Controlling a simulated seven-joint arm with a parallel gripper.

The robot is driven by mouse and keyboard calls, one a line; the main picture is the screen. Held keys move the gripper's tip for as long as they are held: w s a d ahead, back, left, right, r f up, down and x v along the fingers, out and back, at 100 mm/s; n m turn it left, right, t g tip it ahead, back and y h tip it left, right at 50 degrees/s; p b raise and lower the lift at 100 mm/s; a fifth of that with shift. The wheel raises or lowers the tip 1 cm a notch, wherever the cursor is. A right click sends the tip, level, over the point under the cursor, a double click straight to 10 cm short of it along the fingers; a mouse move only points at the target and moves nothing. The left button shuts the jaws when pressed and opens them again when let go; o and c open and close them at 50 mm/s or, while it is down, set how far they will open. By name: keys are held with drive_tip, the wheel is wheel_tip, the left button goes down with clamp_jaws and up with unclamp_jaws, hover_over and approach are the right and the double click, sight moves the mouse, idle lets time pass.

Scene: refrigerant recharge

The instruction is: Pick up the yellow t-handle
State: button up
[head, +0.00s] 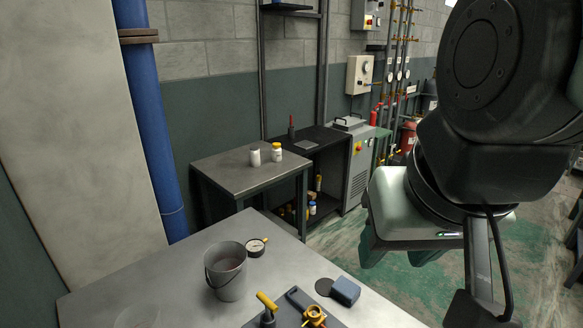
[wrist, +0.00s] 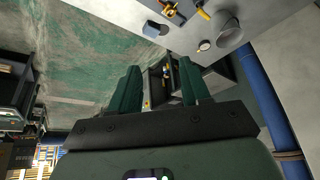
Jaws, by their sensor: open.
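The yellow t-handle (head: 266,301) stands at the front of the metal table, with a yellow bar on top of a dark stem. It also shows small near the top edge of the wrist view (wrist: 203,13). My gripper (head: 385,256) is to the right of the table in the head view, above and well away from the t-handle. In the wrist view my gripper (wrist: 160,66) has its two dark green fingers spread apart, with nothing between them.
A grey bucket (head: 226,271) and a round gauge (head: 257,247) stand behind the t-handle. A brass-yellow fitting (head: 314,317) is close on its right, with a blue block (head: 345,290) and a dark disc (head: 324,287) beyond. The table's left part is mostly bare.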

drive_tip(key=a+f+m+g+y, duration=0.2)
drive_tip(key=a+f+g+y, duration=0.45)
drive_tip(key=a+f, duration=0.35)
drive_tip(key=m+t+y, duration=0.6)
drive_tip(key=m+t, duration=0.8)
drive_tip(key=m, duration=1.1)
hover_over(262, 295)
drive_tip(key=v, duration=0.3)
wheel_tip(262, 295, down, 19)
wheel_tip(262, 295, down, 7)
drive_tip(key=shift+a, duration=0.1)
drive_tip(key=x, duration=0.2)
drive_tip(key=shift+w+a+r, duration=0.15)
drive_tip(key=shift+w+r, duration=0.05)
drive_tip(key=shift+w, duration=0.05)
drive_tip(key=shift+w+a, duration=0.15)
drive_tip(key=shift+c, duration=0.5)
clamp_jaws()
